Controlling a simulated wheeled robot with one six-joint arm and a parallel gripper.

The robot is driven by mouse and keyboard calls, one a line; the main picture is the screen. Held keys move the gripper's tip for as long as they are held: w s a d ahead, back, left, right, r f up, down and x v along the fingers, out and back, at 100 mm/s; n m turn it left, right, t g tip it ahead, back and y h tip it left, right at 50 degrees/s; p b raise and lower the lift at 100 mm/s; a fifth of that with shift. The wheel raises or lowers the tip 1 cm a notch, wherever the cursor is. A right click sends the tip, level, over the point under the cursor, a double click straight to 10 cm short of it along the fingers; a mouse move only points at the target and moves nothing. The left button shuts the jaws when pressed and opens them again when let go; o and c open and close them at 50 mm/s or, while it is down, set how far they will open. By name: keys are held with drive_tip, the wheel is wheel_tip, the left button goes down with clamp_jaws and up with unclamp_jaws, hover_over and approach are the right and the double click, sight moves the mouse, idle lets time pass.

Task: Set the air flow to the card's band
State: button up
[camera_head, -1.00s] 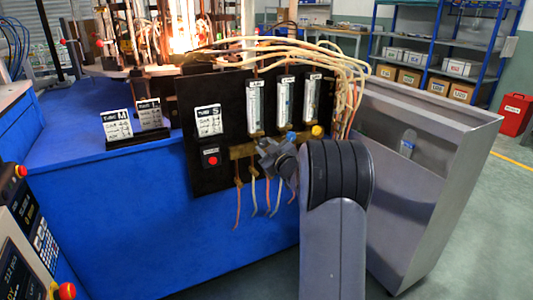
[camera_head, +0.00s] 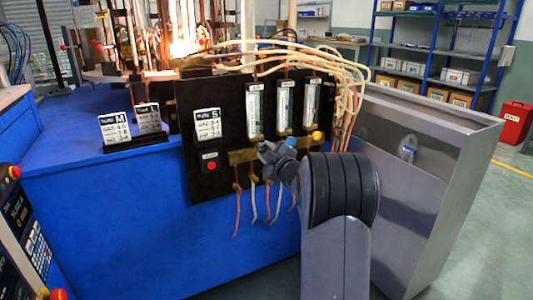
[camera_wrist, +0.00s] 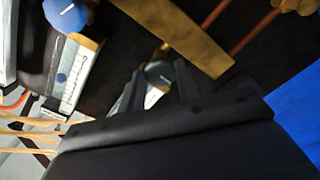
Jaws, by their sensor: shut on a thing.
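A black panel (camera_head: 229,97) carries three flow meters with clear scaled tubes: left (camera_head: 254,110), middle (camera_head: 284,105) and right (camera_head: 312,102). Their small labels and float levels are too small to read. A white card marked S (camera_head: 208,124) is fixed left of the tubes; its figures are blurred. My gripper (camera_head: 267,152) is at the foot of the left tube.
A red button (camera_head: 211,166) sits below the S card. Cards M (camera_head: 115,128) and L (camera_head: 147,118) stand on the blue bench. Pale hoses (camera_head: 330,60) arch over the panel. A steel bin (camera_head: 440,170) stands close on the right. A flame glows behind.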

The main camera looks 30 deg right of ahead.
drive_tip(key=o, duration=1)
drive_tip(key=shift+s, duration=0.15)
drive_tip(key=s+p, duration=0.1)
drive_tip(key=s, duration=0.4)
drive_tip(key=s+p, duration=0.1)
drive_tip(key=s, duration=0.4)
drive_tip(key=shift+s+d, duration=0.2)
drive_tip(key=shift+s, duration=0.1)
drive_tip(key=shift+w, duration=0.15)
drive_tip(key=w+b, duration=0.1)
drive_tip(key=w, duration=0.8)
drive_tip(key=shift+w+a+f+b, duration=0.1)
drive_tip(key=shift+a+b, duration=0.1)
drive_tip(key=shift+b, duration=0.2)
drive_tip(key=shift+w, duration=0.75)
